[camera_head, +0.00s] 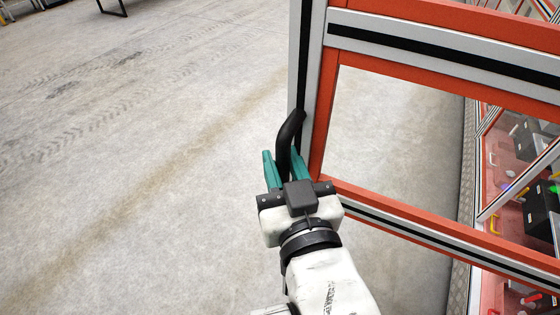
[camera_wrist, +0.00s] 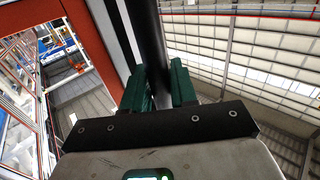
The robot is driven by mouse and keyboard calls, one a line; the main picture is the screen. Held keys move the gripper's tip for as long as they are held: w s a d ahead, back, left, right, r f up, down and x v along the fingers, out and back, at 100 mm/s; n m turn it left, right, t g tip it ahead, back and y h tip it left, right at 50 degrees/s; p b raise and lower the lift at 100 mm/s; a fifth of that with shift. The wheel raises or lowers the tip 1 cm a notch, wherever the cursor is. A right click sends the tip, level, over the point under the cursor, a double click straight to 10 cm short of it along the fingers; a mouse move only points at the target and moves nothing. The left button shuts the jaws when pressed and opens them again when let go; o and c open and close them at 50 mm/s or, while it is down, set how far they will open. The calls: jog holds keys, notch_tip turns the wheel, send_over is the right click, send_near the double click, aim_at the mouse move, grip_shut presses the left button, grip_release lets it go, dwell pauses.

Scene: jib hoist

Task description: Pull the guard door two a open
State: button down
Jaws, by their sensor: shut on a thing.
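The guard door (camera_head: 319,125) has an orange-red and silver frame with a black stripe and a clear pane. It fills the upper right of the head view and appears to stand out at an angle from the enclosure. Its black curved handle (camera_head: 290,128) is on the left upright. My gripper (camera_head: 284,162) has its teal fingers on both sides of the handle's lower part, shut on it. In the wrist view the dark handle (camera_wrist: 147,30) runs up between the fingers. The hinge side is not clearly seen.
Bare concrete floor (camera_head: 130,190) lies open to the left of the door. At the right is the enclosure (camera_head: 487,165) with orange framing, yellow handles and dark boxes inside. A dark-legged stand (camera_head: 123,6) shows far off at the top left.

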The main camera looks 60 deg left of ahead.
jog(key=shift+d, duration=0.1)
jog(key=c, duration=1)
grip_release()
jog(key=shift+c, duration=0.2)
jog(key=p+v, duration=0.4)
jog(key=v, duration=0.6)
jog(key=shift+s+d, duration=0.15)
jog(key=shift+d, duration=0.2)
